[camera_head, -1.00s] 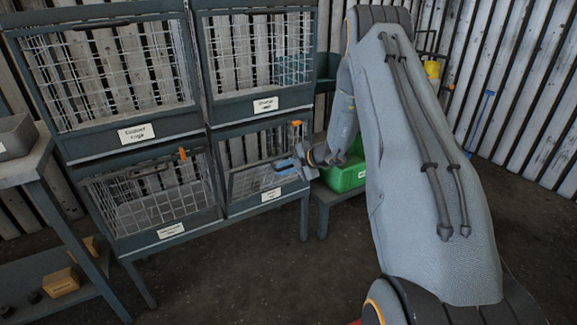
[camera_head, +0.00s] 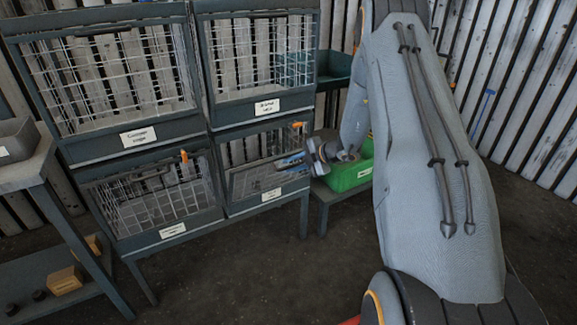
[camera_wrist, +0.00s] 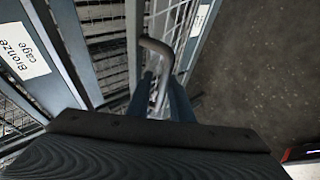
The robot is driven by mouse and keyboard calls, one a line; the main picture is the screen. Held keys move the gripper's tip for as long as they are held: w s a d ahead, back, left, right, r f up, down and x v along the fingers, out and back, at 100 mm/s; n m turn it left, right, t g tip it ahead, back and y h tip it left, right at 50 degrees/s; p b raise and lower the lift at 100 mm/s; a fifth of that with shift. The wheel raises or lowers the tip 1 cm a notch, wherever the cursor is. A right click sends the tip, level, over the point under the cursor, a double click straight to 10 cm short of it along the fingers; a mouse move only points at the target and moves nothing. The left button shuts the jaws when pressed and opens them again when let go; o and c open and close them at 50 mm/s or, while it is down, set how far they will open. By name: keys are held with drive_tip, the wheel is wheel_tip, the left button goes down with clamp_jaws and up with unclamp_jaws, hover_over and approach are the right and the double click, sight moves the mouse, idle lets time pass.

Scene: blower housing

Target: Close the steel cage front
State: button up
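The cage rack has two upper and two lower cages. The wrist view shows a label reading "Bronze cage" (camera_wrist: 22,50); no label legibly reads steel. My gripper (camera_head: 288,161) is in front of the lower right cage (camera_head: 265,195), whose small label is too blurred to read. In the wrist view, my gripper's two blue fingers (camera_wrist: 160,88) stand apart, with a bent grey metal handle (camera_wrist: 157,46) at their tips, partly between them. I cannot tell whether they touch it. A wire mesh panel (camera_wrist: 180,18) is beyond the handle. How far the front stands open is unclear.
A green bin (camera_head: 349,176) stands on a low stand right of the rack. An orange piece (camera_head: 184,155) shows at the lower left cage. A bench (camera_head: 30,168) is at far left. The dark floor (camera_head: 255,265) before the rack is clear.

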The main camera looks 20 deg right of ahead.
drive_tip(key=r+p+v, duration=0.1)
drive_tip(key=p+v, duration=0.4)
drive_tip(key=v, duration=0.2)
drive_tip(key=shift+w+r, duration=0.15)
drive_tip(key=shift+w, duration=0.1)
idle(0.4)
idle(0.3)
drive_tip(key=v, duration=0.7)
drive_tip(key=shift+s+r+b, duration=0.2)
drive_tip(key=shift+r+b, duration=0.05)
drive_tip(key=shift+b, duration=0.2)
drive_tip(key=shift+d, duration=0.1)
